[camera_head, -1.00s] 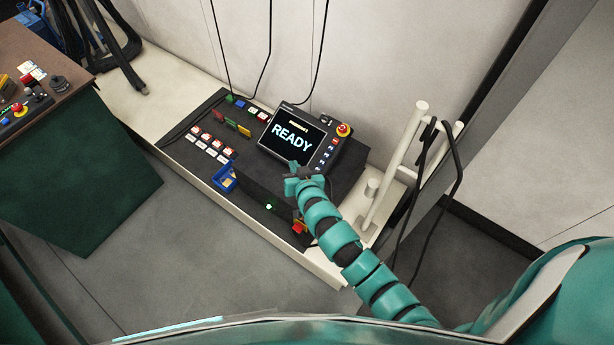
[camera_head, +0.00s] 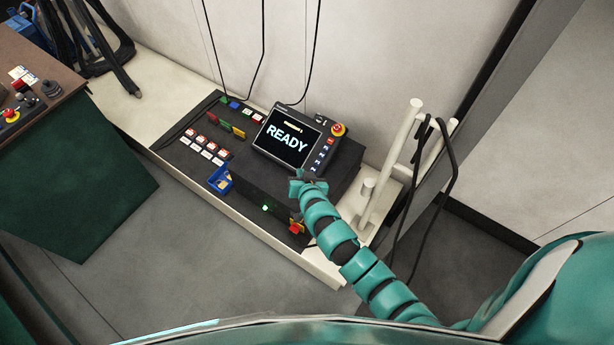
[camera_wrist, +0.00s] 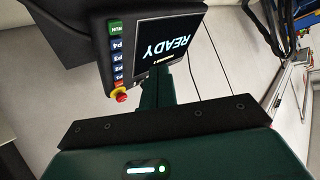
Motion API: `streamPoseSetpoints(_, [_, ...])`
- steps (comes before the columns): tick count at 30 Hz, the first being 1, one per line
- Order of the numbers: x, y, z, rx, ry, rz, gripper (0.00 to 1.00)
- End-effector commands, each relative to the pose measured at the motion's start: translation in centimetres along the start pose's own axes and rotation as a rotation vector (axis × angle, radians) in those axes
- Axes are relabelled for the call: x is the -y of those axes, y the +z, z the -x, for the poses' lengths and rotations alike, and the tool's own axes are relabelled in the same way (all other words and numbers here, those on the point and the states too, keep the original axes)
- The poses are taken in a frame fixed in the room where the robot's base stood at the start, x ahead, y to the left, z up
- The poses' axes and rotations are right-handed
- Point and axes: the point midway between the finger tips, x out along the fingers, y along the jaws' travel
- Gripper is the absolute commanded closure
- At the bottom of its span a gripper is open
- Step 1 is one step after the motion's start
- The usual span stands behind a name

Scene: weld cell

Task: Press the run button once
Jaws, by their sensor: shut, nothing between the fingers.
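The teach pendant (camera_head: 262,150) has a dark screen reading READY and stands tilted on the console. Its button column runs along the right side of the screen. In the wrist view the pendant (camera_wrist: 100,56) appears upside down, and the green run button (camera_wrist: 116,28) is at the top end of the column, above several blue buttons and a red one. In the head view my gripper hides or crowds that end of the column. My gripper (camera_head: 306,175) is shut and empty at the pendant's lower right edge. Its shut fingers (camera_wrist: 155,75) also show in the wrist view; contact cannot be told.
A red emergency stop (camera_head: 338,129) sits at the pendant's upper right corner. The console (camera_head: 185,152) carries several red-and-white buttons (camera_head: 206,146), a blue bin (camera_head: 221,180) and a red-yellow switch (camera_head: 297,227). White posts (camera_head: 400,150) with a black cable stand to the right.

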Motion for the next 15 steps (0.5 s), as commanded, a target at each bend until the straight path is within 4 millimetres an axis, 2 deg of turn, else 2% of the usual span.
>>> streamPoseSetpoints(15, [-3.4,3.4,-4.7,0.0,0.003,-0.002,1.0])
